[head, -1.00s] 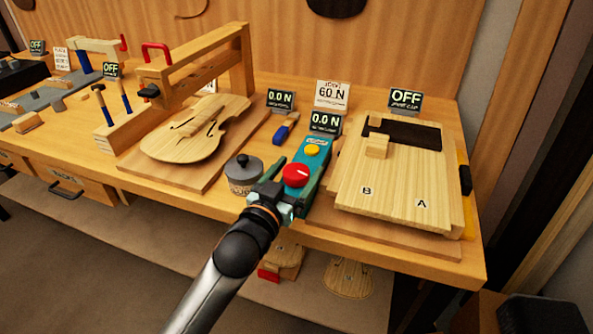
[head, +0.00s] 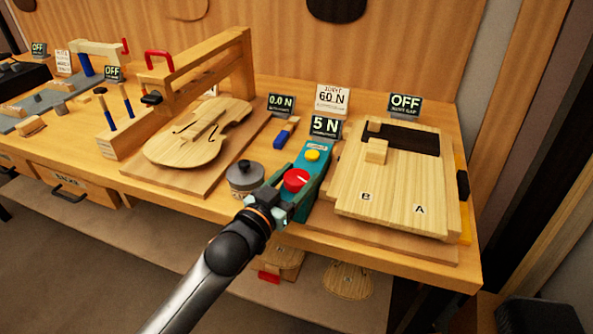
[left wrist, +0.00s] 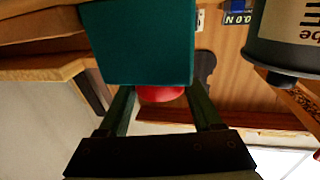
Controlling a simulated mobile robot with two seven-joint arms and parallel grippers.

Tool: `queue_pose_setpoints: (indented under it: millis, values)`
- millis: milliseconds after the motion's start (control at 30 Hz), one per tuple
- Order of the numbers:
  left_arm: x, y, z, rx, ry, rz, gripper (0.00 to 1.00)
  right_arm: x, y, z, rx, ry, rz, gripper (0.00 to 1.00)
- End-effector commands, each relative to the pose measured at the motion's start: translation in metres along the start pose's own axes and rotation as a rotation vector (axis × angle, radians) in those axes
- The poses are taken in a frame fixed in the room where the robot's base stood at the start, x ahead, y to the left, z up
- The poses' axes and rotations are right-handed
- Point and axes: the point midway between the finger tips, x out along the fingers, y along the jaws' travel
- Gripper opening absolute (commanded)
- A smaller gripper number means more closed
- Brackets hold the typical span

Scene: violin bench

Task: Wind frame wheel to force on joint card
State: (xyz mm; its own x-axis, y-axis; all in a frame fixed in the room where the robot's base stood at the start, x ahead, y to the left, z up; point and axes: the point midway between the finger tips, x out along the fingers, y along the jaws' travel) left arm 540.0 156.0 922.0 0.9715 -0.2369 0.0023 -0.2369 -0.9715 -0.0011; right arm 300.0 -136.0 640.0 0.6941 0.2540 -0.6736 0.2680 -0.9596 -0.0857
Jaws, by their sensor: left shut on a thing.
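The red wheel (head: 295,180) sits on the front of a teal box (head: 313,168) with a yellow button at the bench's front edge. My left gripper (head: 287,190) is shut on the wheel. In the left wrist view the red wheel (left wrist: 160,94) shows between the two fingers, partly hidden by the teal box. The display (head: 325,127) behind the box reads 5 N. The white joint card (head: 332,98) reads 60 N. My right gripper is out of view.
A lidded grey pot (head: 245,180) stands just left of my left gripper. A violin body (head: 195,138) lies on a board under a wooden frame (head: 205,62). Right of the teal box are pale joined plates (head: 390,188) marked B and A. Another display (head: 281,105) reads 0.0 N.

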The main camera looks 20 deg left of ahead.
Motion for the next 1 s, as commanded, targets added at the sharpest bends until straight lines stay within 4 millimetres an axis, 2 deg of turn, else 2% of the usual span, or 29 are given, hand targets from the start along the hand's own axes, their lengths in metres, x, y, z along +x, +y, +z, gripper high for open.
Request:
queue_pose_setpoints:
  millis: [100, 433, 933, 967, 1000]
  values:
    - [0.000, 0.001, -0.003, 0.009, -0.004, 0.075, 0.10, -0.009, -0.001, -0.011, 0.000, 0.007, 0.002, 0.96]
    - [0.000, 0.003, -0.002, 0.004, 0.000, 0.245, 0.11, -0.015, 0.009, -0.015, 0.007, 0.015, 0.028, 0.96]
    - [-0.001, 0.001, 0.000, -0.006, -0.001, 0.280, 0.11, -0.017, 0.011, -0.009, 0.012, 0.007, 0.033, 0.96]
    - [-0.001, 0.001, 0.000, -0.006, -0.001, 0.280, 0.69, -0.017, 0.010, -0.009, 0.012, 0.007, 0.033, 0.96]
    - [-0.001, 0.001, 0.000, -0.005, -0.001, 0.280, 0.74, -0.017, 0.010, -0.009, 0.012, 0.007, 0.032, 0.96]
